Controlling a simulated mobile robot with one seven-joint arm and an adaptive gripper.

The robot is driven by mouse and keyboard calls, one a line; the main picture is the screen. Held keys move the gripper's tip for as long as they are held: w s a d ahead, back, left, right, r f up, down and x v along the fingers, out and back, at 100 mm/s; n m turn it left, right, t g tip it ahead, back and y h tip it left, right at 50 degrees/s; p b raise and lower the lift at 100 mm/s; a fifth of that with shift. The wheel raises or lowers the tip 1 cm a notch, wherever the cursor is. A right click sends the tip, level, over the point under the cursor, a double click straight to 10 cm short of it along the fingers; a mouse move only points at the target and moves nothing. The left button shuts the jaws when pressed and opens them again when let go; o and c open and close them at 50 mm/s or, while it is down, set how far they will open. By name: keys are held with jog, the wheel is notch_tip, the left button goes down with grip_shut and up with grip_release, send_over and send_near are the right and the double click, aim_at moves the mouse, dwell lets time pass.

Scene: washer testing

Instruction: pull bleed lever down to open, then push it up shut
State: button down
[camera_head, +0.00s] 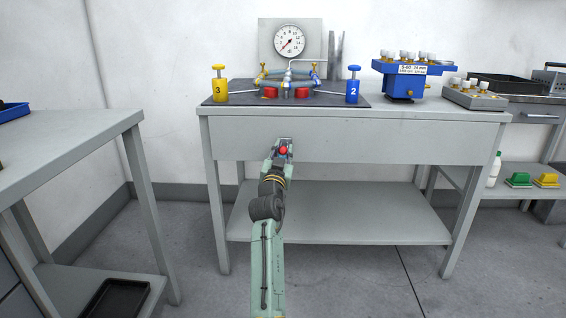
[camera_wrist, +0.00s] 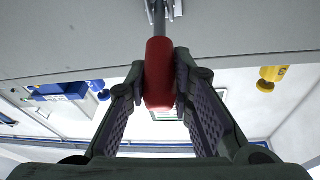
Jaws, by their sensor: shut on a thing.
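The bleed lever's red grip (camera_head: 283,150) shows at my gripper, in front of the grey bench's front panel. In the wrist view the red grip (camera_wrist: 159,75) is thick and rounded, on a thin metal rod running to a bracket (camera_wrist: 163,10) on the grey panel. My gripper (camera_head: 283,147) is shut on the red grip. In the wrist view its two dark fingers (camera_wrist: 160,85) press the grip from both sides. In the head view the rod and bracket are hidden by my gripper, so the lever's angle is hard to tell there.
The bench top (camera_head: 400,107) carries a yellow "3" cylinder (camera_head: 219,88), a blue "2" cylinder (camera_head: 353,88), a pipe assembly (camera_head: 285,80) and a gauge (camera_head: 289,42). A blue fixture (camera_head: 404,78) stands at right. A lower shelf (camera_head: 330,215) is bare. Another table (camera_head: 60,135) stands left.

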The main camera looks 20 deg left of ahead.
dwell(0.3)
jog(key=shift+f, duration=0.1)
jog(key=c, duration=1.4)
grip_release()
jog(key=shift+s, duration=0.1)
jog(key=v, duration=1.2)
jog(key=shift+f, duration=0.1)
